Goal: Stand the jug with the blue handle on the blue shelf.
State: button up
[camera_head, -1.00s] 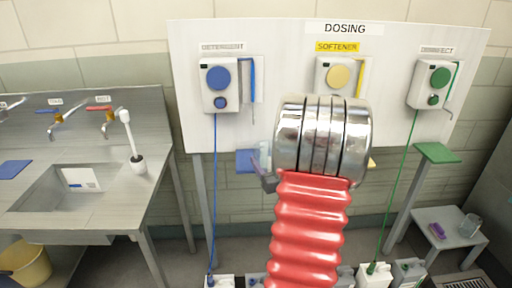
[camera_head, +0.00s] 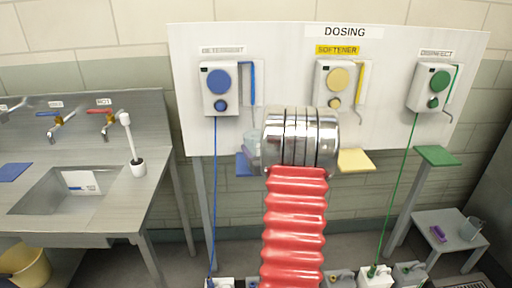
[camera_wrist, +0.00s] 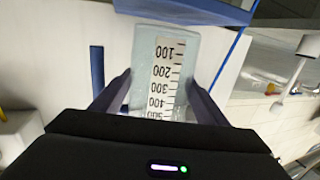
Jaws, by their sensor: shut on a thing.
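A clear jug (camera_wrist: 145,65) with a black scale on a white strip is between my gripper's fingers (camera_wrist: 158,88) in the wrist view. My gripper is shut on it. The scale's 100 mark lies toward the top of that view. The jug shows partly in the head view (camera_head: 252,141), left of my silver wrist joint, which hides most of my gripper. The blue shelf (camera_head: 243,165) is just below it there. I cannot make out the handle for sure.
The detergent dispenser (camera_head: 219,88) hangs above the blue shelf, with a blue tube. A yellow shelf (camera_head: 355,161) and a green shelf (camera_head: 437,155) are to the right. Another jug (camera_head: 470,229) stands on a low table. A steel sink (camera_head: 65,190) is at left.

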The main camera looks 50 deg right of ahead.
jog(key=shift+w+d, duration=0.2)
jog(key=shift+w, duration=0.2)
jog(key=shift+w+d+f, duration=0.25)
jog(key=shift+w+d, duration=0.1)
jog(key=shift+w, duration=0.15)
jog(key=shift+w+d+f, duration=0.25)
jog(key=shift+w+d, duration=0.05)
jog(key=shift+w, duration=0.2)
jog(key=shift+f, duration=0.25)
jog(key=shift+f, duration=0.1)
jog(key=o, duration=1.1)
jog(key=v, duration=1.2)
